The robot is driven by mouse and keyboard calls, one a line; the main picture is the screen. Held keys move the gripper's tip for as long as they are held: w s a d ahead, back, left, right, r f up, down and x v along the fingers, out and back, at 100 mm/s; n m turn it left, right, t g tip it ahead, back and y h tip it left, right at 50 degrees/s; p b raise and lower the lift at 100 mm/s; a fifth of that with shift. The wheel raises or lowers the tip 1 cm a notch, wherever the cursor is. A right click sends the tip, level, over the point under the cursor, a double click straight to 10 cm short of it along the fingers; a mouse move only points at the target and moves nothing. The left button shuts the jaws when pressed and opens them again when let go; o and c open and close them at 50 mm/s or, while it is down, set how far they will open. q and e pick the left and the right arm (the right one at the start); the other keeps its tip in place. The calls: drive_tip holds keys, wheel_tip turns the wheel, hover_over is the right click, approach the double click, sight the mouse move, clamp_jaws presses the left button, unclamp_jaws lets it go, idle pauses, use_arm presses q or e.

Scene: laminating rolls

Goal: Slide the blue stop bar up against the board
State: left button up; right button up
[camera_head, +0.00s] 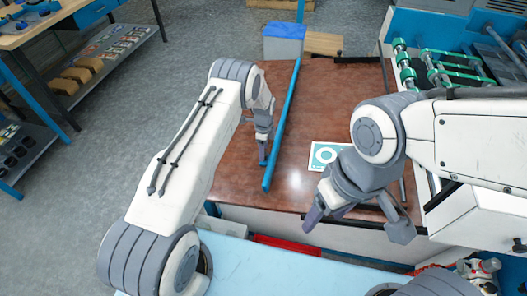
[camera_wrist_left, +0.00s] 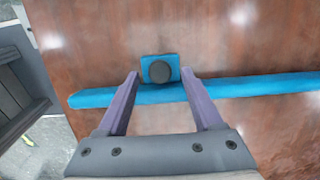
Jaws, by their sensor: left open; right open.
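The blue stop bar (camera_head: 281,125) lies lengthwise on a glossy brown tabletop. In the left wrist view the bar (camera_wrist_left: 255,86) runs across, with a small blue block and a dark round knob (camera_wrist_left: 159,71) on it. My left gripper (camera_head: 264,158) is beside the bar's left side. In the left wrist view its open fingers (camera_wrist_left: 161,78) appear on either side of the knob; contact is unclear. A flat white board with a teal print (camera_head: 327,155) lies right of the bar, apart from it. My right gripper (camera_head: 355,234) is open and empty near the table's front edge.
The brown tabletop (camera_head: 312,100) is clear between bar and board. A grey-blue bin (camera_head: 284,42) and a wooden block (camera_head: 323,43) stand behind. Green-ringed rollers (camera_head: 440,70) stand at the right. My right arm covers part of the table's right side.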

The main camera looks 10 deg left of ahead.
use_arm(q)
drive_tip(key=shift+f, duration=0.85)
clamp_jaws()
idle(0.8)
